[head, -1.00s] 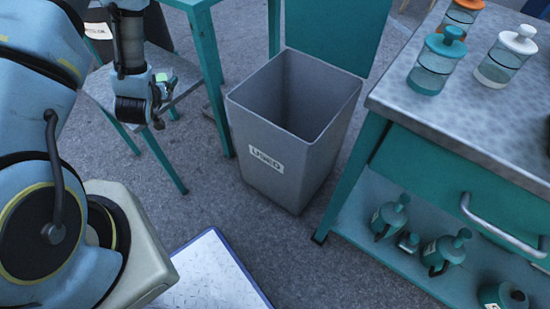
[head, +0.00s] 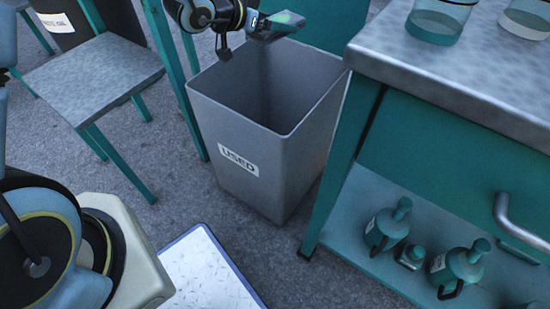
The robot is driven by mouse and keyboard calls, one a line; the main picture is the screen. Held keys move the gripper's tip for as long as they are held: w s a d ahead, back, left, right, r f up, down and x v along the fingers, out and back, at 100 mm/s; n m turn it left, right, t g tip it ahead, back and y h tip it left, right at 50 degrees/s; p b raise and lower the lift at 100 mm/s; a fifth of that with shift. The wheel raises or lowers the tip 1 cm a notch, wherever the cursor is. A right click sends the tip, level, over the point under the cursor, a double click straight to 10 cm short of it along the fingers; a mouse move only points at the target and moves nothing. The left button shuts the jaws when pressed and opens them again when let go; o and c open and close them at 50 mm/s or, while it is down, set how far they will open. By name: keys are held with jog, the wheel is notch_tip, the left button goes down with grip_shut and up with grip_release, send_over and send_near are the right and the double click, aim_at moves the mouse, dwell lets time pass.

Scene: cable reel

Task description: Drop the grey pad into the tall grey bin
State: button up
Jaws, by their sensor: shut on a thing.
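The tall grey bin (head: 212,120) stands open on the floor in the middle of the head view, with a white "USED" label on its front. My gripper (head: 278,27) is at the top of the view, over the far part of the bin's opening, pointing right. It is shut on the grey pad, which is small and hard to tell apart from the fingers here. Part of my arm above the wrist is cut off by the top edge. The inside of the bin that I can see looks empty, but its bottom is hidden.
A teal workbench (head: 445,85) with a grey top stands close to the bin's right, with jars on top and teal bottles (head: 387,225) on its lower shelf. A stool (head: 95,75) stands left. A teal panel is behind the bin. A pale plate (head: 205,270) lies in front.

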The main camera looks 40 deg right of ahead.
notch_tip(320, 180, down, 6)
jog(key=b, duration=0.4)
jog(key=shift+b, duration=0.4)
jog(key=o, duration=1.3)
jog(key=shift+c, duration=0.2)
jog(key=shift+r, duration=0.1)
jog(key=p+v, duration=0.1)
jog(key=v, duration=0.9)
jog(key=shift+a+p, duration=0.35)
jog(key=shift+r, duration=0.1)
